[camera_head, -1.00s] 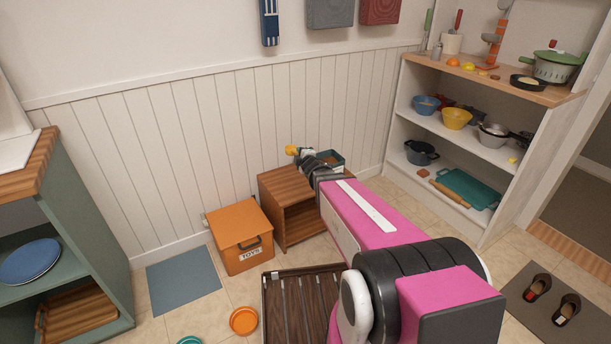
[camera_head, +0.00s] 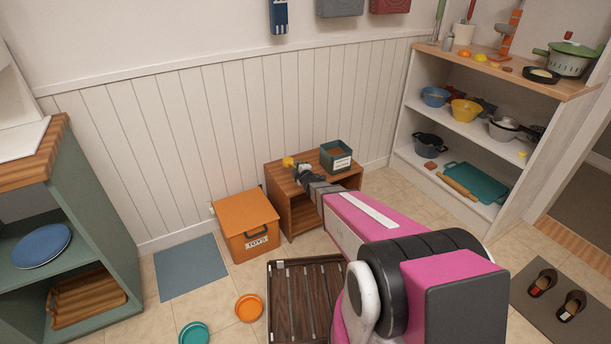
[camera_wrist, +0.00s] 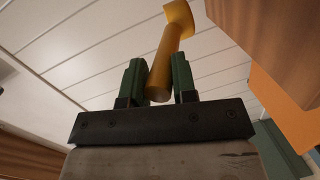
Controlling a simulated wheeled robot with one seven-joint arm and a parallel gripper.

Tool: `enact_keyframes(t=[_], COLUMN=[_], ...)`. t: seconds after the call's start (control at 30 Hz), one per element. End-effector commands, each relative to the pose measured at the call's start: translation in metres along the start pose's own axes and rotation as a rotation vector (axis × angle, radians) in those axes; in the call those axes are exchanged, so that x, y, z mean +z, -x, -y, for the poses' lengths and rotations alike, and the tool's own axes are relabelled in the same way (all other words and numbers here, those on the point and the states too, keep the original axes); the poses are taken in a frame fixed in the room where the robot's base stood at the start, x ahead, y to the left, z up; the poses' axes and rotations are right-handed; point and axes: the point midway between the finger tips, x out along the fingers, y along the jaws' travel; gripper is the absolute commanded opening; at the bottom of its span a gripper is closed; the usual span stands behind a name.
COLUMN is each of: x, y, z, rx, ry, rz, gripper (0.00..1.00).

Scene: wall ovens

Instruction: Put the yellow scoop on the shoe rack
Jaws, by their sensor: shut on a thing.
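The yellow scoop (camera_head: 288,162) is in my gripper (camera_head: 299,171), which shows over the back left part of the small wooden cabinet's top in the head view. I cannot tell its height above that top. In the wrist view the scoop (camera_wrist: 168,55) has its handle between the two green fingers of my gripper (camera_wrist: 158,82), with its wider head pointing away. The low dark slatted wooden rack (camera_head: 305,305), which looks like the shoe rack, lies on the floor left of my arm. My arm hides its right part.
The wooden cabinet (camera_head: 293,208) bears a green box (camera_head: 337,160). An orange toy box (camera_head: 245,225) stands beside it. An orange dish (camera_head: 249,308) and a teal dish (camera_head: 194,334) lie on the floor. White shelves (camera_head: 455,140) stand right. A grey mat (camera_head: 190,268) lies left.

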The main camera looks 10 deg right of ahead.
Motion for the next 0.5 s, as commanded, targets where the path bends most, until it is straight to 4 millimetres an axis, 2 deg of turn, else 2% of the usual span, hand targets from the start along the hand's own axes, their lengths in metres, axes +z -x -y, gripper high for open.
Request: enact_keyframes(t=[0.03, 0.2, 0.37, 0.5], x=[0.013, 0.037, 0.045, 0.047], y=[-0.007, -0.015, -0.017, -0.019], z=[0.005, 0.014, 0.017, 0.028], rx=[0.000, 0.000, 0.000, -0.001], ry=[0.001, 0.001, 0.000, -0.001], rz=[0.003, 0.001, 0.000, -0.001], gripper=[0.02, 0.02, 0.02, 0.02])
